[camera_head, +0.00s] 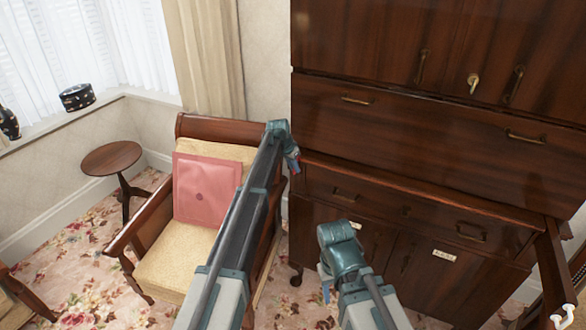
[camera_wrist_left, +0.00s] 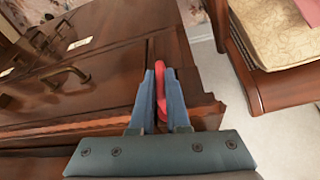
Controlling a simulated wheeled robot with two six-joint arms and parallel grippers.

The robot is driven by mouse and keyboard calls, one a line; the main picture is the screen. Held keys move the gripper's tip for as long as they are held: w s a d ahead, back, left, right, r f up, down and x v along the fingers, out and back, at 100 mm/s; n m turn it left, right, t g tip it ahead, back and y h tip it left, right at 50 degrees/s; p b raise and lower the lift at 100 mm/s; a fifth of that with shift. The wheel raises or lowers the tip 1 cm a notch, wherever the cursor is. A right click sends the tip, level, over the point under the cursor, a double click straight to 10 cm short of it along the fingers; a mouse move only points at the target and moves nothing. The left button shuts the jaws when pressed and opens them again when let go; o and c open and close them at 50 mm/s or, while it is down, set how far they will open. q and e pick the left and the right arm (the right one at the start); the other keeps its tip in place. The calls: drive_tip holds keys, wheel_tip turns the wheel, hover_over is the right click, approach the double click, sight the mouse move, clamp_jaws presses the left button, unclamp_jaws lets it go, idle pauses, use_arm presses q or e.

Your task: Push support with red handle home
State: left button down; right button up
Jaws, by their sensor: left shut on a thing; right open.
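My left gripper (camera_head: 294,164) is at the front left edge of the dark wooden cabinet. In the left wrist view its two blue fingers (camera_wrist_left: 161,95) are closed around a red handle (camera_wrist_left: 162,78). A little of the red handle also shows at the fingertips in the head view (camera_head: 297,168). The support that bears it is mostly hidden behind the gripper, so I cannot tell how far it stands out. My right gripper (camera_head: 326,283) is open and empty, low in front of the cabinet doors.
The cabinet (camera_head: 420,125) has brass handles and fills the right side. A dark wooden beam (camera_head: 553,262) juts out at its right end. An armchair (camera_head: 178,258) with a pink cushion (camera_head: 205,190) stands close on the left. A small round table (camera_head: 110,157) is farther left.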

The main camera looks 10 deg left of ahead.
use_arm(q)
drive_tip(key=shift+w+d, duration=0.1)
drive_tip(key=shift+w, duration=0.2)
drive_tip(key=c, duration=0.9)
unclamp_jaws()
drive_tip(key=shift+s+r, duration=0.1)
drive_tip(key=shift+r, duration=0.05)
drive_tip(key=p+v, duration=1.2)
drive_tip(key=v, duration=0.1)
drive_tip(key=shift+s+r+p, duration=0.15)
drive_tip(key=shift+r+p, duration=0.05)
drive_tip(key=shift+p, duration=0.15)
